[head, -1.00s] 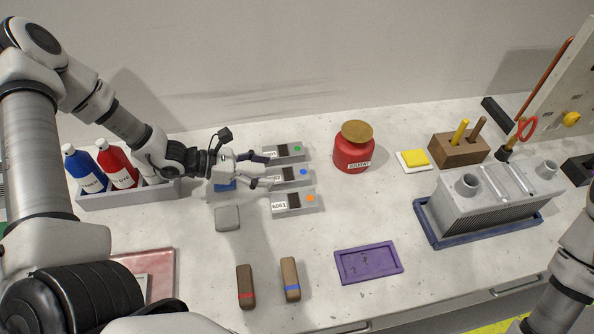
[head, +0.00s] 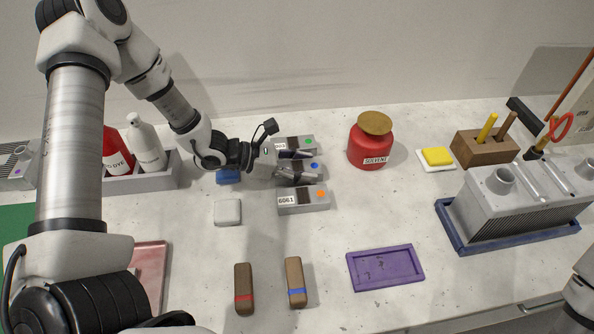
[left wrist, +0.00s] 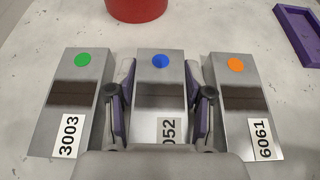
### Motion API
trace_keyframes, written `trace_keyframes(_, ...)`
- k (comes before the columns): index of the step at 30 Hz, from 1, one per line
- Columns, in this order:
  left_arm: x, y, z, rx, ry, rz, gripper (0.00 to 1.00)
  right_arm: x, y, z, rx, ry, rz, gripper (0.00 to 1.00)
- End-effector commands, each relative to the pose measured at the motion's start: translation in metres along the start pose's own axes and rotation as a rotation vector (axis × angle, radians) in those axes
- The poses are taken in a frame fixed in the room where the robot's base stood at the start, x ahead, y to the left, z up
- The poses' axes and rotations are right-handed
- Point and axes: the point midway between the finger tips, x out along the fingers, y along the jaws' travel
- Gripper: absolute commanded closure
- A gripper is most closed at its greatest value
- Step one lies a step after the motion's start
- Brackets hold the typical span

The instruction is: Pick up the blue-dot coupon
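The blue-dot coupon, a grey metal block (left wrist: 160,95) with a blue dot at its far end, lies between the green-dot coupon (left wrist: 75,95) and the orange-dot coupon (left wrist: 238,95) in the left wrist view. My left gripper (left wrist: 160,80) has one finger on each side of the blue-dot coupon, down in the gaps between the blocks. Its fingers are spread about the block's width, and firm contact is not visible. The coupon seems to rest on the table. In the head view my left gripper (head: 297,166) covers most of it. My right gripper is out of view.
A red solvent jar (head: 370,146) stands right of the coupons. A purple tray (head: 385,267) lies nearer the front, and a grey block (head: 228,212) sits left of the orange-dot coupon. Bare table lies between the coupons and the tray.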

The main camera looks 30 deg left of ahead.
Motion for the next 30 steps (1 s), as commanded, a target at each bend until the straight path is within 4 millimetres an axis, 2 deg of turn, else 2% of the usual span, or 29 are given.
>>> trace_keyframes(1, 0.000, 0.000, 0.000, 0.000, 0.001, 0.000, 0.81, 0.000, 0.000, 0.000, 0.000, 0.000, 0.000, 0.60)
trace_keyframes(2, 0.000, 0.000, 0.000, 0.000, 0.001, 0.000, 0.90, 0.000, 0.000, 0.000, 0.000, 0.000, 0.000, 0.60)
trace_keyframes(14, -0.002, 0.000, 0.003, 0.001, 0.000, 0.000, 0.89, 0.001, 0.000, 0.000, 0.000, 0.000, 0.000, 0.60)
trace_keyframes(17, -0.005, 0.000, 0.011, 0.003, -0.002, 0.000, 0.89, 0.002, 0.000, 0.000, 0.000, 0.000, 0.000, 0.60)
trace_keyframes(21, -0.013, 0.001, 0.033, 0.004, -0.005, 0.001, 0.89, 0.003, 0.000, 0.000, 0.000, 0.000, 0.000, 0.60)
trace_keyframes(30, -0.053, -0.039, 0.025, -0.005, -0.008, 0.000, 0.89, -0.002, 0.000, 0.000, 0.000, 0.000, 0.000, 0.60)
